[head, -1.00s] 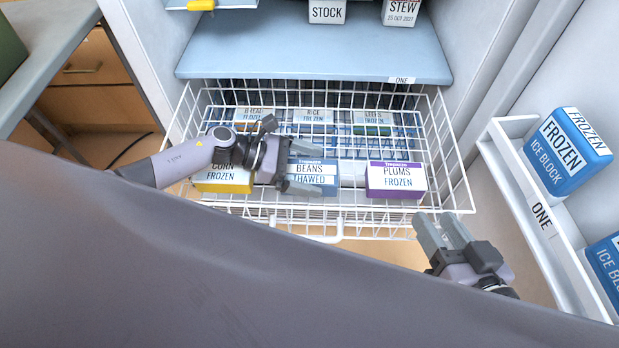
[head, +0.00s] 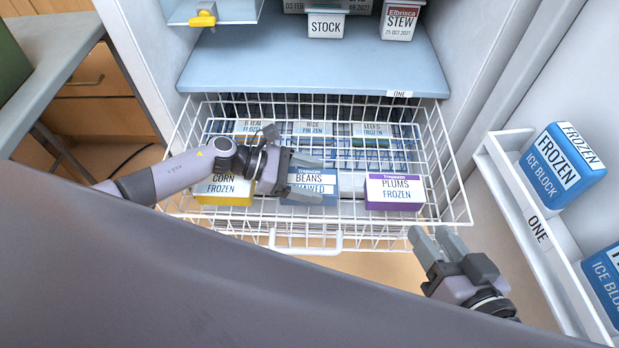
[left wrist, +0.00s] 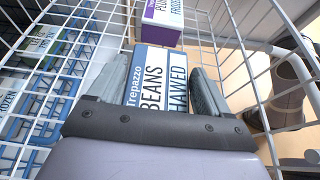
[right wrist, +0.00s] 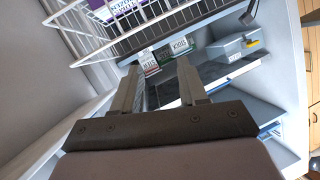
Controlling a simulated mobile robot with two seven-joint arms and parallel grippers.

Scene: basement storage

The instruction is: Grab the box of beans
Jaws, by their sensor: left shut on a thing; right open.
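The box of beans (head: 328,181) is blue and white, labelled BEANS THAWED, in the front row of a white wire basket (head: 300,247). It sits between a yellow corn box (head: 222,190) and a purple plums box (head: 395,192). My left gripper (head: 308,178) reaches in from the left and is shut on the beans box. In the left wrist view the beans box (left wrist: 152,75) lies between the two fingers. I cannot tell whether it is lifted. My right gripper (head: 435,241) is open and empty, in front of the basket's right corner.
More frozen boxes (head: 312,128) line the back of the basket. A blue-grey shelf (head: 310,62) is above it, with stock (head: 326,26) and stew (head: 400,20) tubs higher up. The open door's rack (head: 535,215) with blue ice blocks (head: 563,165) bounds the right side.

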